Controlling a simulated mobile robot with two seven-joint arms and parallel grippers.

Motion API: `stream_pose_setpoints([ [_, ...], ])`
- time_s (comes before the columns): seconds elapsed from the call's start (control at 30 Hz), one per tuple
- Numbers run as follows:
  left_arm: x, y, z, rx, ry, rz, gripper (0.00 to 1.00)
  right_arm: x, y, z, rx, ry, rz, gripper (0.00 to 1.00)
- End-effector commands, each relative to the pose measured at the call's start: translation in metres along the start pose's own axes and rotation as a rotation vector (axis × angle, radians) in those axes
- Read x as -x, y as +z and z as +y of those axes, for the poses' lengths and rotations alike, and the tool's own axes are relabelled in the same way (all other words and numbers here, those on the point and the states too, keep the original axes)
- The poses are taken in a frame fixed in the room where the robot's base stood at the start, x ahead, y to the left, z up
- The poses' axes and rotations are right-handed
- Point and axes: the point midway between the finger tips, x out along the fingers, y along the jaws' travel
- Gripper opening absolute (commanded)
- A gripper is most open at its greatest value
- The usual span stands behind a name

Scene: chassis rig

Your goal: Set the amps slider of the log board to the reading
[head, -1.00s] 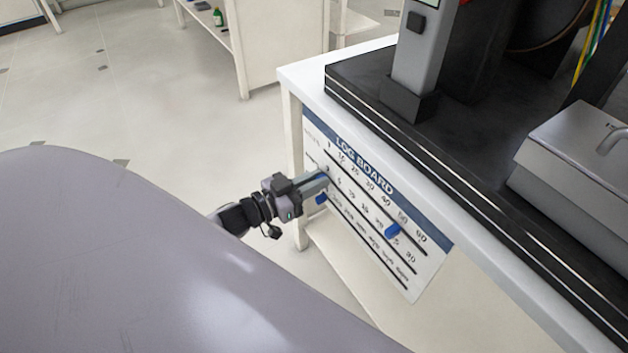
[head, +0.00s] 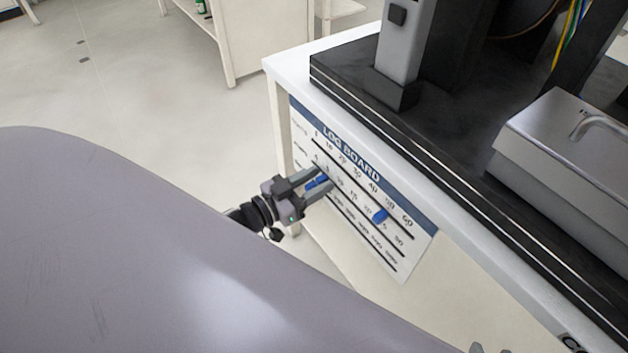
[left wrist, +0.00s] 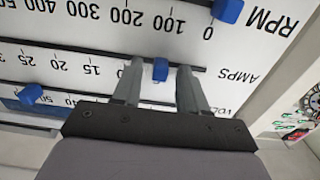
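The log board (head: 362,205) is a white panel with a blue heading band on the side of the bench. In the left wrist view it appears upside down. The blue amps slider (left wrist: 160,69) stands on its slot on the zero side of the 10 mark; nearby marks are hidden by my fingers. My left gripper (head: 326,176) is open, one finger either side of this slider, with gaps showing in the wrist view (left wrist: 160,85). The blue RPM slider (left wrist: 228,10) is near 0. The blue volts slider (left wrist: 30,93) also shows in the head view (head: 380,214).
A white bench (head: 288,72) carries a black base plate (head: 350,88), a grey post (head: 405,55) and a grey lidded box (head: 560,150). Open floor (head: 130,85) lies left of the bench. A dark part barely shows at the bottom edge, perhaps my right gripper.

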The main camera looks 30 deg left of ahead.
Motion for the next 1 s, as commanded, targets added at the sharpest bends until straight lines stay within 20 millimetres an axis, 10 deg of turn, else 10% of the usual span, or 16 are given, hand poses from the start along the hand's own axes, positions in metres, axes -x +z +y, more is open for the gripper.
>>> stream_pose_setpoints([
  [1.0,0.072,0.000,0.000,-0.001,0.000,0.000,0.43,0.004,0.005,0.006,-0.016,0.014,-0.027,0.43],
])
